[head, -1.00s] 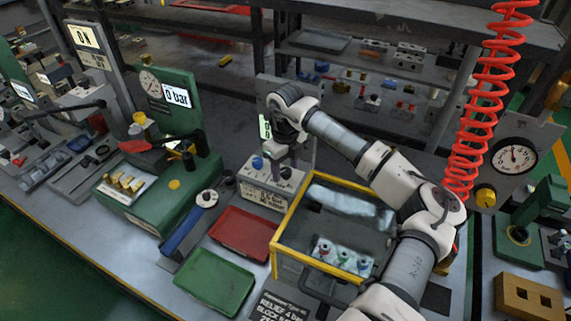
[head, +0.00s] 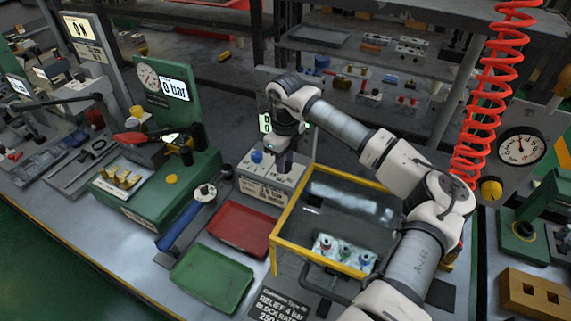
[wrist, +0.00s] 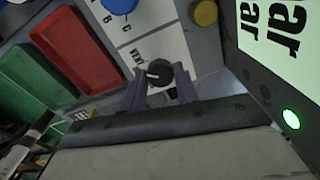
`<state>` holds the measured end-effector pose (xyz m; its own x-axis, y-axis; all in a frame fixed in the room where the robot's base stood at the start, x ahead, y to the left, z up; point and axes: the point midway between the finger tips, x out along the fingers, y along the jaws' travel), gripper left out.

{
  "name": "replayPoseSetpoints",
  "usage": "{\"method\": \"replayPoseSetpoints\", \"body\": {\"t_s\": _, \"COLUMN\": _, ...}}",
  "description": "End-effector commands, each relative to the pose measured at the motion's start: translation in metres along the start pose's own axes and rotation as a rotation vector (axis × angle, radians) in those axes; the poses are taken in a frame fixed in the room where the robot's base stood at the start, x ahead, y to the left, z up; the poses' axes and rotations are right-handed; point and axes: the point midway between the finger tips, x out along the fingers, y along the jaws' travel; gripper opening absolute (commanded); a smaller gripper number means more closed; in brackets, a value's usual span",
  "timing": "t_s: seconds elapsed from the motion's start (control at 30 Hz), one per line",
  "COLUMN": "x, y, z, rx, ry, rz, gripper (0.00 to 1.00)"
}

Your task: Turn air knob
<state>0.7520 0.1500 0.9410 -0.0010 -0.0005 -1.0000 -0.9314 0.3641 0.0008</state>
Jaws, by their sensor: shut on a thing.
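A black knob (wrist: 158,74) with a white pointer line sits on a white panel beside letters that read like "VENT" in the wrist view. My gripper (wrist: 160,88) has its two fingers on either side of this knob and is shut on it. The fingers partly hide the knob's lower sides. In the head view my gripper (head: 283,162) points down at the right part of the grey valve box (head: 265,192), and the black knob is hidden there. A blue knob (head: 257,157) stands left of my gripper; it also shows in the wrist view (wrist: 120,4), beside letters B and C.
A yellow knob (wrist: 205,13) and a display with a lit green lamp (wrist: 291,119) are close to my gripper. A red tray (head: 238,229) and a green tray (head: 212,280) lie in front. A yellow-framed clear box (head: 335,225) stands right of the valve box, under my arm.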

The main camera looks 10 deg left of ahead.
Motion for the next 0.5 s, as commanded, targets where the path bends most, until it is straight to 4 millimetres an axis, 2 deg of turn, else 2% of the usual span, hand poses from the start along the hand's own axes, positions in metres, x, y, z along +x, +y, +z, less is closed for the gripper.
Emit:
{"method": "replayPoseSetpoints", "body": {"t_s": 0.1, "x": 0.0059, "y": -0.0008, "z": 0.0001, "rx": -0.095, "ry": 0.0, "rz": -0.006, "gripper": 0.07}}
{"method": "replayPoseSetpoints", "body": {"t_s": 0.5, "x": 0.0037, "y": 0.0, "z": 0.0003, "rx": -0.474, "ry": -0.001, "rz": -0.004, "gripper": 0.07}}
